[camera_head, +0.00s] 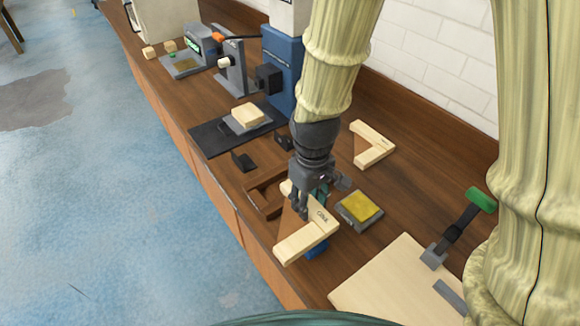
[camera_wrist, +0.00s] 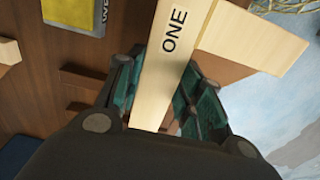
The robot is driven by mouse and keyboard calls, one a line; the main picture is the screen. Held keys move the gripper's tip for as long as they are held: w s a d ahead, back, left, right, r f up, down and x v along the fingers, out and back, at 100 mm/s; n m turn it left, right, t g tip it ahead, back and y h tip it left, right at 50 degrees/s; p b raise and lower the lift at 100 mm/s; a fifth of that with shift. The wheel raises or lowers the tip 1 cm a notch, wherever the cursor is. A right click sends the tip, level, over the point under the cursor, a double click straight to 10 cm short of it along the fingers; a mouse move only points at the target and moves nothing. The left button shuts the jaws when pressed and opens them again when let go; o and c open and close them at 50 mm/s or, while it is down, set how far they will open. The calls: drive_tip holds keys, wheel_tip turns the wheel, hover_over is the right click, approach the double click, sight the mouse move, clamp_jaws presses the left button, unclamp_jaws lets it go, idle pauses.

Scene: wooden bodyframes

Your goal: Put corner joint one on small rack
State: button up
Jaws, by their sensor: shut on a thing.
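Corner joint one (camera_head: 297,246) is a pale wooden L-shaped piece with a brown triangular web between its arms. Its label "ONE" reads clearly on the joint (camera_wrist: 173,45) in the wrist view. My gripper (camera_head: 313,204) is shut on one arm of it, with teal finger pads on both sides in the wrist view. The other arm points toward the front edge of the bench. A low dark brown wooden frame (camera_head: 262,196), which looks like the small rack, lies just left of my gripper. The joint partly hides it. I cannot tell whether the joint touches anything below.
A second pale corner joint (camera_head: 374,149) lies farther back. A yellow-topped grey block (camera_head: 360,207) sits right of my gripper. A blue item (camera_head: 317,250) shows beneath the joint. A pale board (camera_head: 385,285) with a green-handled clamp (camera_head: 481,200) is at right. A black mat (camera_head: 207,139) lies left.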

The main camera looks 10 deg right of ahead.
drive_tip(key=shift+w+d+f+p, duration=0.2)
drive_tip(key=shift+w+f+p, duration=0.8)
drive_tip(key=shift+w, duration=1.55)
drive_tip(key=shift+w+d+f+p, duration=0.2)
drive_tip(key=shift+w+f+p, duration=0.8)
drive_tip(key=shift+w, duration=1.6)
drive_tip(key=shift+w+d+f+p, duration=0.2)
drive_tip(key=shift+w+f+p, duration=0.35)
drive_tip(key=shift+w+p, duration=1.45)
drive_tip(key=shift+w+f+b, duration=0.1)
drive_tip(key=shift+w+b, duration=0.45)
drive_tip(key=o, duration=1.2)
drive_tip(key=shift+c, duration=0.2)
wheel_tip(320, 180, up, 12)
drive_tip(key=b, duration=0.4)
